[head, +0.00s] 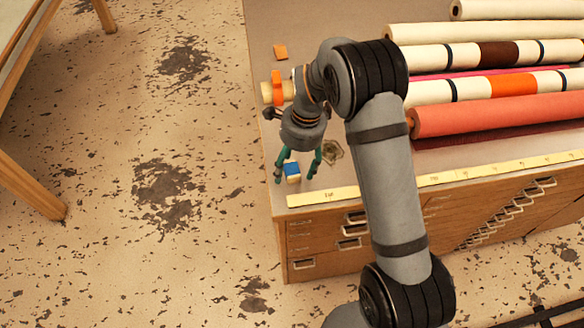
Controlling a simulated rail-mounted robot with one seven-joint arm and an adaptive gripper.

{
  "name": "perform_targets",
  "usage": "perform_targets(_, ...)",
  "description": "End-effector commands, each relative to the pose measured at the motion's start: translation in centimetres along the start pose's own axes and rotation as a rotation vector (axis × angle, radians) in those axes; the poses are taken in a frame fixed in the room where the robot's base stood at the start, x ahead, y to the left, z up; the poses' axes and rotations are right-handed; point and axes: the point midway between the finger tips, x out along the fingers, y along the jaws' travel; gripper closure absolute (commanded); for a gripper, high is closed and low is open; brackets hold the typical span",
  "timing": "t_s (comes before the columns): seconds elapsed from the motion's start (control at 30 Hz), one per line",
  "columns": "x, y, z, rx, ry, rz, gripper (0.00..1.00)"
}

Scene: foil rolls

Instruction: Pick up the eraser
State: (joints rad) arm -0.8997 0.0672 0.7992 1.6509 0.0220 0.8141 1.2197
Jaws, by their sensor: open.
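The eraser (292,169) appears to be the small white block with a blue sleeve near the front left corner of the cabinet top. My gripper (295,176) points down over it with its green fingers open. In the head view one finger is to the left of the eraser and the other to the right, with gaps on both sides. Whether the fingertips are down at the eraser's height I cannot tell. The eraser's upper end is partly hidden under my gripper.
A yellow ruler strip (440,179) runs along the front edge of the wooden drawer cabinet (330,224). A brass-coloured piece (333,152) lies right of my gripper. An orange block (280,51) and an orange-banded roll (277,88) lie behind. Large rolls (500,115) fill the right.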

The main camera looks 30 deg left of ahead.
Motion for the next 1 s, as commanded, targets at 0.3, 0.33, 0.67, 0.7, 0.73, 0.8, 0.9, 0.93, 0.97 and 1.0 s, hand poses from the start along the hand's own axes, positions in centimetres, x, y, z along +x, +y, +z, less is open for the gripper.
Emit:
perform_targets(0.3, 0.24, -0.02, -0.02, 0.0, 0.0, -0.001, 0.39)
perform_targets(0.33, 0.24, -0.03, -0.02, 0.0, 0.0, -0.001, 0.4)
perform_targets(0.67, 0.21, -0.03, -0.02, 0.0, 0.0, -0.001, 0.6)
perform_targets(0.7, 0.21, -0.03, -0.01, 0.0, 0.0, -0.001, 0.62)
perform_targets(0.73, 0.21, -0.03, -0.01, 0.0, 0.0, -0.001, 0.64)
perform_targets(0.8, 0.21, -0.03, -0.01, 0.0, 0.0, -0.001, 0.68)
perform_targets(0.9, 0.21, -0.03, -0.01, 0.0, 0.0, -0.001, 0.74)
perform_targets(0.93, 0.21, -0.03, -0.01, 0.0, 0.0, -0.001, 0.75)
perform_targets(0.97, 0.21, -0.02, -0.01, 0.0, 0.0, -0.001, 0.77)
perform_targets(1.0, 0.21, -0.02, -0.01, 0.0, 0.0, -0.001, 0.8)
